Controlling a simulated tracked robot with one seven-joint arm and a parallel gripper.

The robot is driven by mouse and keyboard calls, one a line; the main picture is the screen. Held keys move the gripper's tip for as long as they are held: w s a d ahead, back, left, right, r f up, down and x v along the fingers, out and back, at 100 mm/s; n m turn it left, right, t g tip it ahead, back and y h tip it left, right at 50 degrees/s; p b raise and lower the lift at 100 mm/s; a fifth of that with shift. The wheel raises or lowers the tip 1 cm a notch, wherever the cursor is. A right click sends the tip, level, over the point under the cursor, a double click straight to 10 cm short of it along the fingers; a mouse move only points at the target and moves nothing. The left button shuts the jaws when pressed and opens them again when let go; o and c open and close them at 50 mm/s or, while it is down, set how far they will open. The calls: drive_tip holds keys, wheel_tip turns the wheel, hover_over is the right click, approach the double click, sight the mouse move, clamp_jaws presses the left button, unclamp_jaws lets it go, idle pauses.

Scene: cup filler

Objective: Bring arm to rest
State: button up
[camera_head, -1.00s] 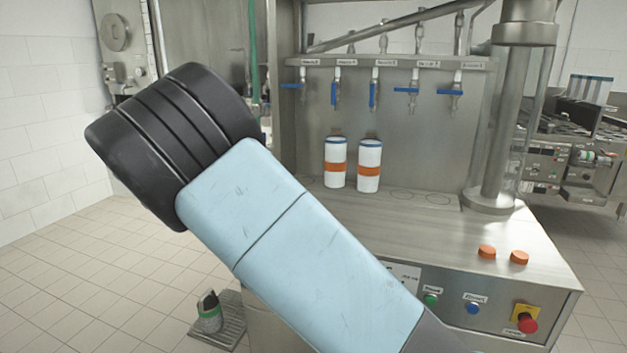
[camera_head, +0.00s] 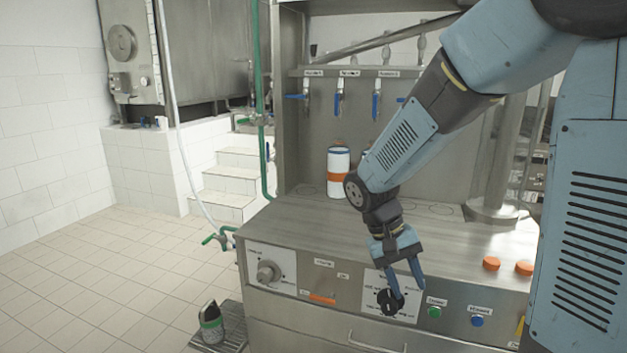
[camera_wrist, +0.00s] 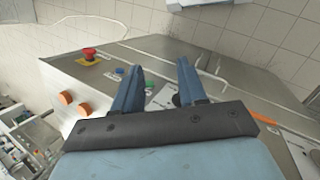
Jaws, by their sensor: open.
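My gripper (camera_head: 404,284) hangs pointing down in front of the filler's control panel in the head view. Its two blue fingers are apart with nothing between them. The wrist view also shows the open fingers (camera_wrist: 155,85), with the panel behind them. My arm bends down from the upper right, over the filler's steel worktop (camera_head: 290,225). How far the fingertips are from the black knob (camera_head: 390,300) behind them, I cannot tell.
A white cup with an orange band (camera_head: 338,172) stands on the worktop; my arm hides what is beside it. Blue-handled taps (camera_head: 340,103) line the back. A red stop button (camera_wrist: 89,53) shows. Floor at left is mostly clear.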

drive_tip(key=s+d+r+t+y, duration=0.2)
drive_tip(key=s+r+t, duration=0.2)
drive_tip(key=r, duration=0.3)
drive_tip(key=s+d+r+t+y, duration=0.2)
drive_tip(key=s+d+r+t, duration=0.1)
drive_tip(key=r, duration=0.5)
drive_tip(key=s+t, duration=0.1)
drive_tip(key=s, duration=0.1)
drive_tip(key=shift+s, duration=0.4)
drive_tip(key=shift+s, duration=0.1)
